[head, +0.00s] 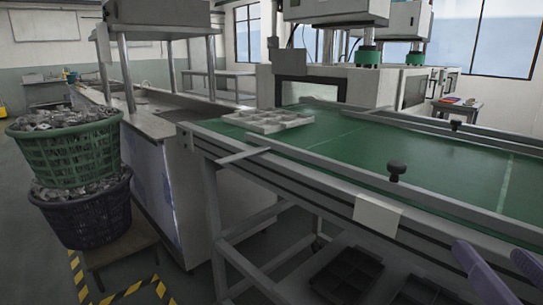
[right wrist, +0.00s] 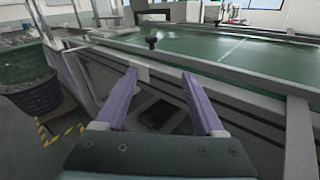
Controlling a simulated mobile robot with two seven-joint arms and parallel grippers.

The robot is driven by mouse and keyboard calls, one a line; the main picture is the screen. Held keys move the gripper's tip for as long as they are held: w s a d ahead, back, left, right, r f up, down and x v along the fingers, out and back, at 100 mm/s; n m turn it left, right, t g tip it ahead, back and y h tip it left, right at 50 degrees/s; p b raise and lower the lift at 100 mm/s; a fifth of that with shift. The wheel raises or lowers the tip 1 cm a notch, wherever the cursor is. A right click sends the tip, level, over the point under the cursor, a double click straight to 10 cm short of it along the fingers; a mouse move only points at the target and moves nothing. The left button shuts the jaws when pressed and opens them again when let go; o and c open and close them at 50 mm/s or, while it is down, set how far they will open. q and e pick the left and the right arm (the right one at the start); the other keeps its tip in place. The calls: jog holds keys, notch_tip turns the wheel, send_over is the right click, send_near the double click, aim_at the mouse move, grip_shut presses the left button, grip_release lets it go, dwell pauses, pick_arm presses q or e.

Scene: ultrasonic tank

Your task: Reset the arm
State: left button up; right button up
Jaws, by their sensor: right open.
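My right gripper (head: 497,262) shows at the lower right corner of the head view, with two purple fingers. In the right wrist view the same gripper (right wrist: 158,92) has its two purple fingers spread apart with nothing between them. It is in front of the side rail of the green conveyor (head: 440,165), apart from any object. My left gripper is in neither view.
A grey divided tray (head: 268,121) lies on the conveyor's far left end. A green basket (head: 68,155) of metal parts sits on a dark basket (head: 88,215) at left. Black trays (head: 346,276) lie under the conveyor. A black knob (head: 397,168) rises from the rail.

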jog(key=s+d+r+m+g+h+p, duration=0.1)
jog(key=s+d+m+g+h+p, duration=0.2)
jog(key=m, duration=0.7)
jog(key=s+d+r+m+g+h+p, duration=0.1)
jog(key=d+r+m+g+p, duration=0.25)
jog(key=m, duration=0.65)
jog(key=s+a+m+g+y+p, duration=0.65)
jog(key=s+a+m, duration=0.25)
jog(key=a+m, duration=0.15)
pick_arm(q)
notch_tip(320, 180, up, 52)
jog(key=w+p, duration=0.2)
jog(key=p, duration=3.5)
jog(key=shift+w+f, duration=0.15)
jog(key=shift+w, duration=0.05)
pick_arm(e)
notch_tip(320, 180, up, 37)
jog(key=g, duration=0.1)
jog(key=shift+s+a+r, duration=0.15)
jog(key=shift+s+a, duration=0.1)
jog(key=shift+a, duration=0.15)
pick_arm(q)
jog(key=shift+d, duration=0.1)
pick_arm(e)
jog(key=shift+s+m, duration=0.1)
jog(key=shift+m, duration=0.15)
